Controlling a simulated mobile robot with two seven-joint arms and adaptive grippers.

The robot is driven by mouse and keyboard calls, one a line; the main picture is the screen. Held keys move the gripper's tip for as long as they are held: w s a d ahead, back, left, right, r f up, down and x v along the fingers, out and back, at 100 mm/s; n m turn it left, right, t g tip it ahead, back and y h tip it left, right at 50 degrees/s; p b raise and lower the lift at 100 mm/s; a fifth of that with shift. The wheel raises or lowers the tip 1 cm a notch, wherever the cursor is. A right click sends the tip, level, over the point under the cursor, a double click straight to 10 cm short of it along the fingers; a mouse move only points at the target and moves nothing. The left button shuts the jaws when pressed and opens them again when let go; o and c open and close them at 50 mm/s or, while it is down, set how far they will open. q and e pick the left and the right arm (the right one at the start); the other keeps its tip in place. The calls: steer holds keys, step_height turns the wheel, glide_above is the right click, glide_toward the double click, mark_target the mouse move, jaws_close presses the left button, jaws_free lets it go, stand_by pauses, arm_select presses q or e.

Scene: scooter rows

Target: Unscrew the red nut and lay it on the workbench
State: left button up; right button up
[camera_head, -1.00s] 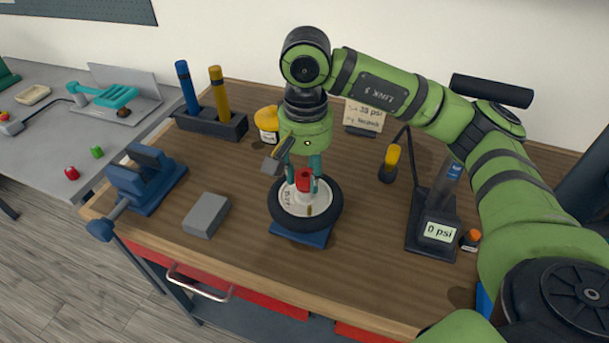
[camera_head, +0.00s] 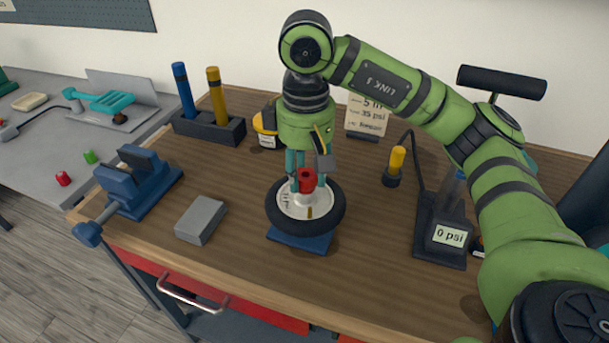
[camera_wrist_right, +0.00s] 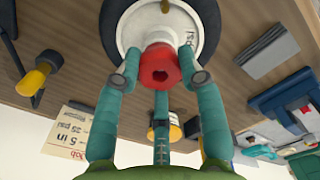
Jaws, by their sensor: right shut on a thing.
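The red nut (camera_head: 306,180) sits at the hub of a small black-tyred wheel (camera_head: 334,216) with a white rim, which lies on a blue stand (camera_head: 300,242). My right gripper (camera_head: 306,178) reaches down from above, its teal fingers shut around the nut. In the right wrist view the nut (camera_wrist_right: 159,66) shows its dark central hole, with the fingers touching its sides. Whether its underside is still on the thread is hidden. The wooden workbench (camera_head: 260,275) has bare top around the wheel. My left gripper is not in view.
A grey block (camera_head: 201,220) and a blue vise (camera_head: 138,182) stand left of the wheel. A holder (camera_head: 209,127) with blue and yellow tools stands behind. A gauge reading 0 psi (camera_head: 449,236) and a yellow-topped tool (camera_head: 396,162) are at right. Front bench is clear.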

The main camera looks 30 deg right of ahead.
mark_target(308, 177)
steer(key=n, duration=0.2)
steer(key=shift+d+n, duration=0.2)
steer(key=shift+n, duration=0.1)
steer(key=o, duration=1)
steer(key=shift+o, duration=1)
steer(key=shift+d+f, duration=0.1)
steer(key=shift+d, duration=0.05)
step_height(308, 177, up, 12)
